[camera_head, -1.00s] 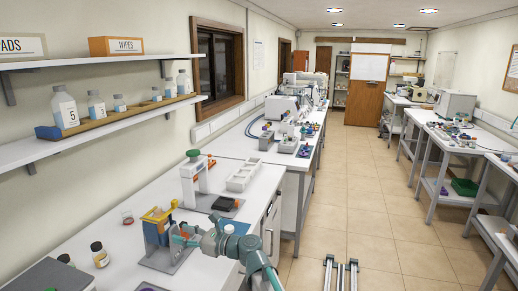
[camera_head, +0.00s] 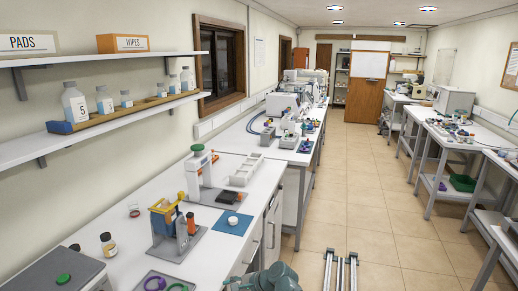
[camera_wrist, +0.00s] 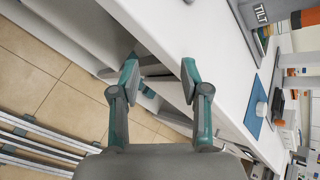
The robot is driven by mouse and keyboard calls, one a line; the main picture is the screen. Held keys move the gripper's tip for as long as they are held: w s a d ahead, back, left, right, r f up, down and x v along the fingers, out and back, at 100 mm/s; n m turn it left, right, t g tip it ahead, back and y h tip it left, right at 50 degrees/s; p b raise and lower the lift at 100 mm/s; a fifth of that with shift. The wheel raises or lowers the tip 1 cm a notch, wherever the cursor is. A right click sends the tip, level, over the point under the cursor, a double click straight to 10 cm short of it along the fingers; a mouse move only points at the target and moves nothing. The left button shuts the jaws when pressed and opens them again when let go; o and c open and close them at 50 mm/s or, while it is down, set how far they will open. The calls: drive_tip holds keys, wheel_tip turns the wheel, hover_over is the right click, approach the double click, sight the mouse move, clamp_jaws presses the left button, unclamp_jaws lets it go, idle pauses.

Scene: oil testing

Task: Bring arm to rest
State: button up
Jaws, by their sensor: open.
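My gripper (camera_wrist: 158,80) is open and empty in the wrist view, its two teal-and-grey fingers apart. Behind the fingers are the front edge of the white bench (camera_wrist: 190,25), the grey cabinet side below it and the tiled floor. In the head view only part of my arm shows at the bottom edge, low beside the bench (camera_head: 205,260). The fingers cannot be made out there.
Floor rails (camera_head: 340,272) run beside the bench. The tiled aisle (camera_head: 360,200) is clear.

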drive_tip(key=s+d+f+n+g+h, duration=0.1)
drive_tip(key=s+d+f+n+h, duration=0.3)
drive_tip(key=d, duration=0.5)
drive_tip(key=s+d+f+n+g+h, duration=0.1)
drive_tip(key=s+d+f+n+h, duration=0.1)
drive_tip(key=s+d+f+n, duration=0.4)
drive_tip(key=s+d+f+n+g+h, duration=0.1)
drive_tip(key=s+d+f+h, duration=0.4)
drive_tip(key=d, duration=0.6)
drive_tip(key=s+f+g+y+b, duration=0.1)
drive_tip(key=s+f+g+b, duration=0.6)
drive_tip(key=s+f, duration=2.1)
drive_tip(key=f+b, duration=0.1)
drive_tip(key=b, duration=0.2)
drive_tip(key=shift+f+n, duration=0.3)
drive_tip(key=shift+f, duration=0.1)
